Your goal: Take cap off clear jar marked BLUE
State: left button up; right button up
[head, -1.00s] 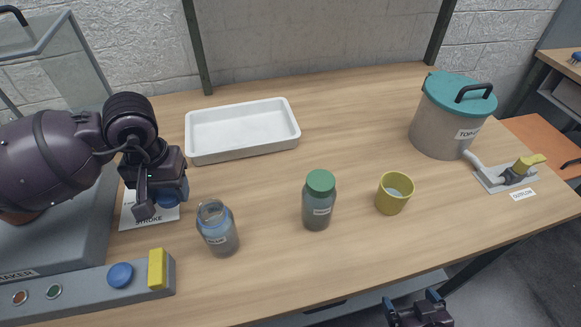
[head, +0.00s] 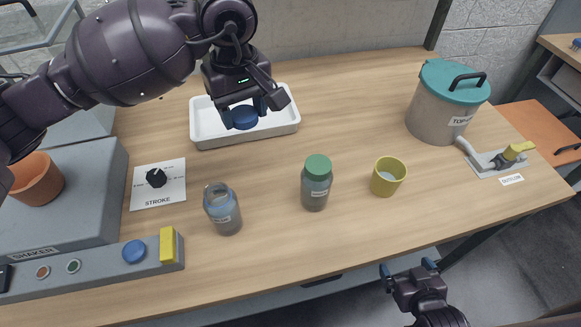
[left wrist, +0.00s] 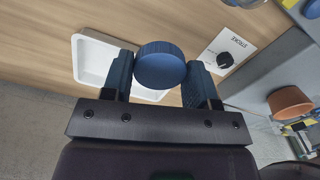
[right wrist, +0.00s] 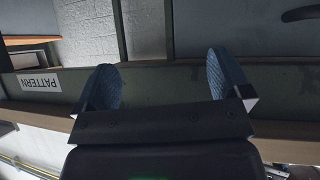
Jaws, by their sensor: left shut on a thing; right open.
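A clear jar (head: 224,214) with a bluish body and a label too small to read stands upright and uncapped on the table. My left gripper (head: 244,113) is shut on a round blue cap (head: 244,119) and holds it in front of or above the white tray. In the left wrist view the blue cap (left wrist: 160,65) sits between the two fingers of the left gripper (left wrist: 162,80). My right gripper (head: 408,268) is open and empty, off the table's front edge. In the right wrist view the right gripper (right wrist: 165,88) has nothing between its fingers.
The white tray (head: 200,128) is at the back. A green-capped jar (head: 315,188) and a yellow cup (head: 387,181) stand right of the clear jar. A teal-lidded pot (head: 437,110) is at the right. The STROKE dial card (head: 172,184) and shaker box (head: 85,195) are at the left.

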pick_arm(q)
jog(key=d+n, duration=0.1)
jog(key=d+r+n, duration=0.1)
jog(key=n, duration=0.1)
jog(key=shift+s+r+n, duration=0.1)
jog(key=shift+r+n, duration=0.05)
jog(key=shift+n, duration=0.15)
jog(key=d+n, duration=0.2)
jog(key=n, duration=3.3)
send_over(281, 183)
notch_tip(281, 183, down, 14)
jog(key=shift+f, duration=0.1)
notch_tip(281, 183, down, 5)
jog(key=shift+f+b, duration=0.15)
jog(key=shift+b, duration=0.5)
pick_arm(e)
jog(key=shift+s+f, duration=0.15)
jog(key=shift+f, duration=0.7)
pick_arm(q)
jog(key=shift+f, duration=0.2)
